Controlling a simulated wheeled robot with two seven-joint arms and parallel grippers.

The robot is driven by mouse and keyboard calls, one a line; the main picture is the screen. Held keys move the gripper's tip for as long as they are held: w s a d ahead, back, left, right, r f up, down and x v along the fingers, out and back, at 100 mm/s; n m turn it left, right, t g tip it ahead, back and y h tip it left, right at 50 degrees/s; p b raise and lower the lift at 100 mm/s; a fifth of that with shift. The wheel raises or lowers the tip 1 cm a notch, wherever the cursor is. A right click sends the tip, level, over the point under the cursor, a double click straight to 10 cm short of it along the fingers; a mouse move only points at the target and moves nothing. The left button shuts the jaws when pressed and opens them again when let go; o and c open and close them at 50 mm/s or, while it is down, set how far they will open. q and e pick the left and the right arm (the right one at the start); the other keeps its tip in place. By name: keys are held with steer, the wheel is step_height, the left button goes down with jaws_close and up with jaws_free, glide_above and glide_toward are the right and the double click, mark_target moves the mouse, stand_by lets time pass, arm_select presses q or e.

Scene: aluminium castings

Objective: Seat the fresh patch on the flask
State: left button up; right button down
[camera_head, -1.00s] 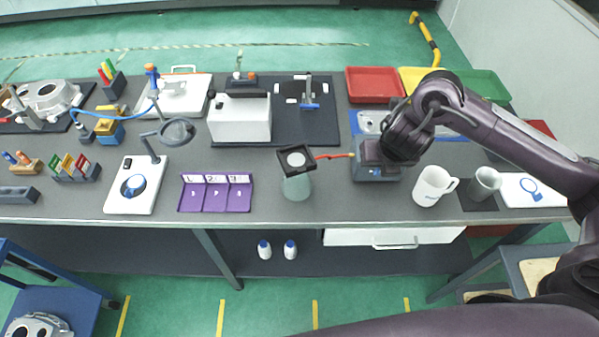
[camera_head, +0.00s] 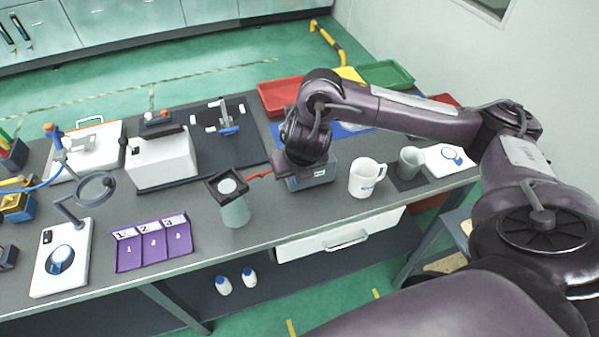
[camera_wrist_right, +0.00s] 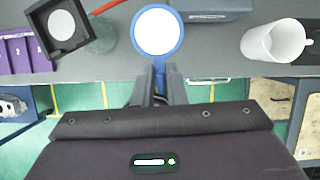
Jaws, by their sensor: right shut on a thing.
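My right gripper (camera_wrist_right: 159,72) is shut on the narrow blue handle of a round white patch with a blue rim (camera_wrist_right: 157,30). The patch is in front of the fingertips in the right wrist view. In the head view the right gripper (camera_head: 282,163) is beside the blue-grey box and the patch is hidden. To its left stands a pale green, glass-like vessel (camera_head: 236,212), apparently the flask, under a black square frame (camera_head: 214,191) with a white round centre. The frame also shows in the wrist view (camera_wrist_right: 38,20). Frame and patch are apart. My left gripper is out of view.
A red rod (camera_head: 259,175) spans between frame and gripper. The blue-grey box (camera_head: 312,178), white mug (camera_head: 364,178) and grey cup (camera_head: 410,163) stand to the right. A purple numbered tray (camera_head: 150,245) and a stand with a ring lens (camera_head: 95,188) are left. Bare bench lies before the flask.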

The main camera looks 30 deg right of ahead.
steer(key=w+a+r+n+b, duration=0.1)
steer(key=w+a+b, duration=0.2)
steer(key=a+b, duration=0.2)
steer(key=w+a+r+n+y+b, duration=0.1)
steer(key=w+a+n+b, duration=0.1)
steer(key=a+b, duration=0.4)
steer(key=shift+w+a+r+n, duration=0.3)
steer(key=shift+w+a, duration=0.45)
steer(key=shift+a, duration=0.2)
steer(key=b, duration=0.4)
glide_above(234, 195)
steer(key=s, duration=0.2)
steer(key=shift+w+d+f, duration=0.1)
steer(key=shift+f, duration=1.4)
steer(key=shift+w+d+f, duration=0.1)
steer(key=shift+f, duration=1.35)
steer(key=shift+f+b, duration=0.95)
steer(key=shift+f, duration=0.05)
steer(key=c, duration=1.4)
jaws_free()
steer(key=shift+s, duration=0.1)
